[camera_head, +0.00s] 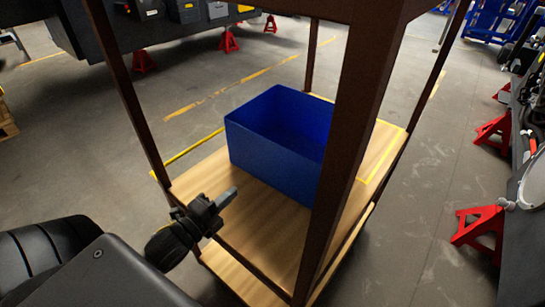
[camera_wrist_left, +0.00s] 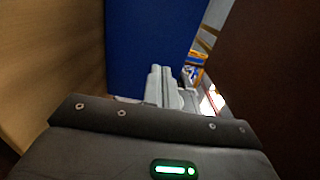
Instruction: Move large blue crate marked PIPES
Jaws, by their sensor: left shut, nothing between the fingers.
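A large blue open-topped crate (camera_head: 262,153) stands on a wooden shelf (camera_head: 225,225) of a rack with dark brown posts. Its inside looks empty where I can see it, and no PIPES marking shows on the visible sides. A thick post hides its right part. My left gripper (camera_head: 229,197) is at the shelf's left side, in front of the crate and apart from it in the head view. Its fingers are shut with nothing between them. In the left wrist view, the blue crate wall (camera_wrist_left: 145,35) fills the space behind the fingers (camera_wrist_left: 160,72). My right gripper is not in view.
The thick brown post (camera_head: 355,110) stands right of the crate, and a thinner post (camera_head: 130,95) rises at the shelf's left edge. Red stands (camera_head: 480,228) support machinery at the right. The grey floor left of the rack is mostly clear.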

